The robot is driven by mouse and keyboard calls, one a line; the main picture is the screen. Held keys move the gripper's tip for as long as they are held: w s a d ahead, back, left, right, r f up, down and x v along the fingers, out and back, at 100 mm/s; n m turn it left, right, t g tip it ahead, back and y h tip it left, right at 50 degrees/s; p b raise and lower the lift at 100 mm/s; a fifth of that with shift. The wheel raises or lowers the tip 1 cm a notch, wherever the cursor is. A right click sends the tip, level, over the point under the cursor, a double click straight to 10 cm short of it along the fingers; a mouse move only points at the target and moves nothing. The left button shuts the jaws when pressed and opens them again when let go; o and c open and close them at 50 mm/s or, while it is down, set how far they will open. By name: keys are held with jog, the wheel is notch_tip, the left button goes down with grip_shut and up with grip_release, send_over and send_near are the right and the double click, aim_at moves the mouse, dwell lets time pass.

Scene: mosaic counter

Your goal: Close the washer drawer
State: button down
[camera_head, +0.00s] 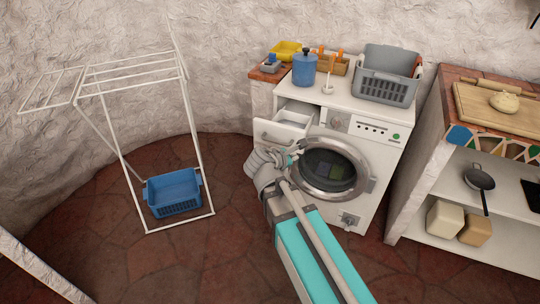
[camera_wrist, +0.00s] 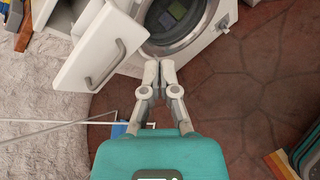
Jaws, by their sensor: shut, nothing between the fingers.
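The white washer (camera_head: 375,148) stands against the wall with its round door (camera_head: 328,168) shut. Its drawer (camera_head: 282,129) is pulled out at the upper left of the washer's front, and the inside shows from above. In the wrist view the drawer front (camera_wrist: 102,47) with its grey handle (camera_wrist: 106,66) is at the upper left. My gripper (camera_wrist: 160,64) is shut and empty. It is beside the drawer front, to its right in the wrist view, and appears apart from it. In the head view my gripper (camera_head: 296,149) is just below the drawer, near the door's left rim.
A grey basket (camera_head: 385,88), a blue canister (camera_head: 304,69) and a wooden caddy (camera_head: 335,66) stand on top of the washer. A white drying rack (camera_head: 130,140) with a blue basket (camera_head: 174,195) is at left. A shelf unit (camera_head: 420,175) is at right. Floor between rack and washer is clear.

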aim_at(275, 142)
jog(key=a+f+n+t+y+b, duration=0.1)
jog(key=a+f+n+t+b, duration=0.3)
jog(key=a+n+b, duration=0.4)
jog(key=a+n, duration=0.1)
jog(key=a, duration=0.2)
jog(key=shift+w+a+n+t+y, duration=0.3)
jog(key=shift+t+y, duration=0.1)
jog(key=shift+w+d, duration=0.1)
jog(key=shift+w, duration=0.05)
jog(key=b+x, duration=0.3)
jog(key=x, duration=1)
jog(key=shift+w+d+f, duration=0.1)
jog(key=shift+w+d, duration=0.05)
jog(key=shift+w, duration=0.1)
